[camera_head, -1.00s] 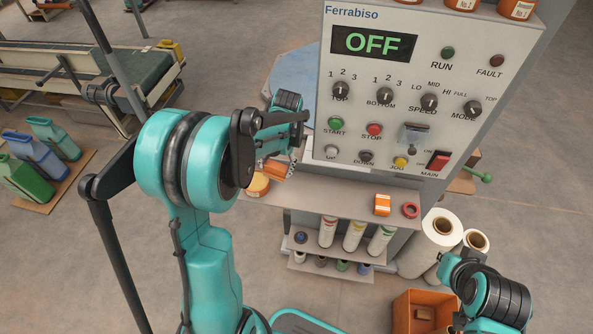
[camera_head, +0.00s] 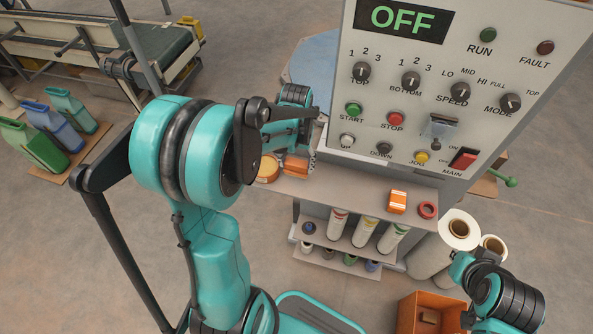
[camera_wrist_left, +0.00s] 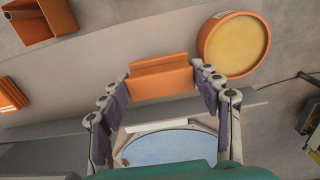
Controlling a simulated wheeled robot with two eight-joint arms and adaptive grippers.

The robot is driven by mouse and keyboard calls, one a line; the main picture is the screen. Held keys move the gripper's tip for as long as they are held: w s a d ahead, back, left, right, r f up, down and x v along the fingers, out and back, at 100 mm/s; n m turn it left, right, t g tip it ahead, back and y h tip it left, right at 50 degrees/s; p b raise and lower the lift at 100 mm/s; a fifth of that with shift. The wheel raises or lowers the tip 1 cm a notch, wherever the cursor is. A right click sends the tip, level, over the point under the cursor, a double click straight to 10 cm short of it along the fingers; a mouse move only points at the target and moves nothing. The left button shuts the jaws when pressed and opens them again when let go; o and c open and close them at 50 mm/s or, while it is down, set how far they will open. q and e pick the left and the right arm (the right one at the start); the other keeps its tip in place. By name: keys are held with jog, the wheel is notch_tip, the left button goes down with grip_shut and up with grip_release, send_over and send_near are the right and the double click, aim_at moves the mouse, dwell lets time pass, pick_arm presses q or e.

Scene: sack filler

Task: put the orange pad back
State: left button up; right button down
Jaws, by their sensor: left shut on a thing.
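The orange pad (camera_wrist_left: 162,78) is a small block between the fingers of my left gripper (camera_wrist_left: 160,88), which is shut on it. In the head view the pad (camera_head: 296,164) shows just below the left gripper (camera_head: 291,152), at the left end of the grey shelf under the control panel. I cannot tell whether the pad touches the shelf. A round orange tin with a yellow top (camera_head: 266,169) sits close beside it; it also shows in the left wrist view (camera_wrist_left: 234,45). Part of my right arm is at the lower right; its fingers are not clear.
The grey shelf (camera_head: 350,186) also holds an orange striped box (camera_head: 397,202) and a red ring (camera_head: 427,210) at its right. The control panel (camera_head: 430,130) rises behind, reading OFF. Tubes stand on the lower shelf. An orange bin (camera_head: 405,318) stands at the bottom right.

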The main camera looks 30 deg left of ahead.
aim_at(296, 164)
pick_arm(q)
notch_tip(296, 164, down, 3)
jog(key=shift+f+b, duration=0.15)
jog(key=shift+b, duration=0.35)
jog(key=shift+f, duration=0.15)
jog(key=o, duration=1)
